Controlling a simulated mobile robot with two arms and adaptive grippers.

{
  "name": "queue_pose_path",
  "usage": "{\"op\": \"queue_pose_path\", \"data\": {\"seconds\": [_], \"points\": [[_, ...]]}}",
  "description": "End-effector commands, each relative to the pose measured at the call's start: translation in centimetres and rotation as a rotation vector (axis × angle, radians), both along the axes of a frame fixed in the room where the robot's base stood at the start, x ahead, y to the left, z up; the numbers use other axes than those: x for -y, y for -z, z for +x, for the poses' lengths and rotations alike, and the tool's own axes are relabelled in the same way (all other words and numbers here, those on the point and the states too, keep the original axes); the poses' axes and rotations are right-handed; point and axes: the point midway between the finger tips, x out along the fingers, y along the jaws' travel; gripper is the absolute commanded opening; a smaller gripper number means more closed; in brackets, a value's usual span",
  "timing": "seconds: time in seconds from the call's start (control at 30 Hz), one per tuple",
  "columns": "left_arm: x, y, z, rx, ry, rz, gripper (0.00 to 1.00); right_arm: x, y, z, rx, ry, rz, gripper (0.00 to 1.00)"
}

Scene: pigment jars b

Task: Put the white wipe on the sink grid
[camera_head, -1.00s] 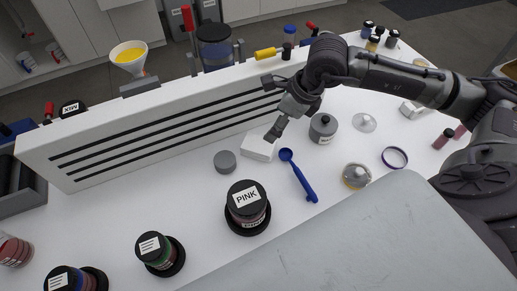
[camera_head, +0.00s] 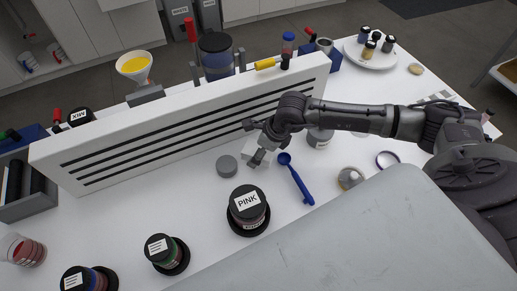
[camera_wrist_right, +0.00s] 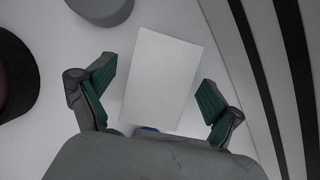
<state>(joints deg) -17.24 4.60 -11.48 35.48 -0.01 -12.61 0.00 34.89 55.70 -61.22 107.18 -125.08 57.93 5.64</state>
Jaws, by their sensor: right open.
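The white wipe, a flat white rectangle, lies on the white table next to a grey round lid; in the right wrist view the wipe (camera_wrist_right: 162,78) sits between and just beyond my fingers. My right gripper (camera_wrist_right: 158,92) is open, one finger on each side of the wipe, with no visible grip on it. In the head view the gripper (camera_head: 254,142) hangs over the wipe (camera_head: 247,152) and partly hides it. I cannot pick out a sink grid for certain. My left gripper is not in view.
A long white slotted panel (camera_head: 180,125) stands right behind the wipe. Near it are the grey lid (camera_head: 227,166), a blue spoon (camera_head: 296,179), the PINK jar (camera_head: 248,209) and a grey jar (camera_head: 320,138). A large grey surface (camera_head: 370,235) fills the front right.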

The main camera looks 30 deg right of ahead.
Motion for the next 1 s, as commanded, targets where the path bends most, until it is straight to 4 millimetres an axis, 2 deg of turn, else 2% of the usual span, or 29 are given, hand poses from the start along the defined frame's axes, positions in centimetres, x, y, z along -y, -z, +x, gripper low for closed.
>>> {"op": "queue_pose_path", "data": {"seconds": [0.13,0.4,0.5,0.77,0.87,1.0], "points": [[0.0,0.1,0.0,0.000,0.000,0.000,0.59,0.0,0.0,0.0,0.000,0.000,0.000,0.92],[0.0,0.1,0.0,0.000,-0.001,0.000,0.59,0.0,0.0,0.0,0.000,0.000,0.000,0.47],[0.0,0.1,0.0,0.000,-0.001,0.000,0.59,0.0,0.0,0.0,0.000,0.000,0.000,0.34],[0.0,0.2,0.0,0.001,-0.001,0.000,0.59,0.0,-0.3,0.0,0.002,-0.001,0.000,0.33],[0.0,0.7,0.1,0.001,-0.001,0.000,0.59,0.0,-1.4,0.1,0.005,-0.001,0.001,0.33],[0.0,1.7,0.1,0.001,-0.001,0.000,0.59,0.0,-4.1,0.2,0.007,-0.002,0.001,0.33]]}}
